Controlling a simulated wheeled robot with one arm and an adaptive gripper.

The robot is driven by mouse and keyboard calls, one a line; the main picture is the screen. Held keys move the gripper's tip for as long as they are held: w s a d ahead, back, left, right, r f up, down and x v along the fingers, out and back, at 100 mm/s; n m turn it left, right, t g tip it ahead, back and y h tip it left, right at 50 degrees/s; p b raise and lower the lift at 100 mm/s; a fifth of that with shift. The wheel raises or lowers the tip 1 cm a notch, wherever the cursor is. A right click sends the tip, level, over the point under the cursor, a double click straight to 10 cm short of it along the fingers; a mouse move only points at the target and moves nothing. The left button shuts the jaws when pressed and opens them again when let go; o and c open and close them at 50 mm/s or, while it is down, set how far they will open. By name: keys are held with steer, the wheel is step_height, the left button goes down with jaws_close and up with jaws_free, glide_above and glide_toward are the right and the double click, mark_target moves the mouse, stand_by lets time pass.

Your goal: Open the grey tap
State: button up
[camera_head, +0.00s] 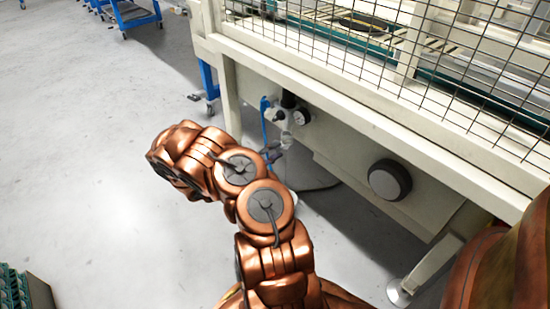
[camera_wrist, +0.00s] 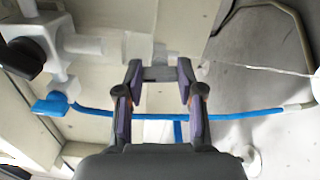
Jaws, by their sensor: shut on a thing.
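In the wrist view, my gripper (camera_wrist: 160,72) is closed on a small grey piece (camera_wrist: 158,74) between its fingertips, which appears to be the grey tap's handle. Light grey pipe fittings (camera_wrist: 90,44) run behind and to the left of the fingertips. In the head view, my gripper (camera_head: 274,151) is at the lower end of the fittings under the machine frame, and the grey tap (camera_head: 286,139) shows as a small pale shape beside it. The fingers partly hide the tap, and its exact turn is hard to tell.
A blue handle (camera_wrist: 50,105) sits at left, and a blue hose (camera_wrist: 245,114) crosses behind my fingers. A round gauge (camera_head: 302,117) and a black knob (camera_head: 288,99) are above the tap.

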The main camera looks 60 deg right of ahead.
steer(key=shift+s+f+m+b, duration=0.1)
steer(key=shift+f+m+b, duration=0.1)
steer(key=shift+m+b, duration=0.65)
steer(key=shift+r+m+b, duration=0.1)
steer(key=shift+m+b, duration=0.15)
steer(key=shift+b, duration=0.05)
steer(key=shift+r, duration=0.1)
steer(key=o, duration=1.1)
steer(key=shift+o, duration=0.2)
steer(key=v, duration=1.2)
steer(key=shift+r, duration=0.15)
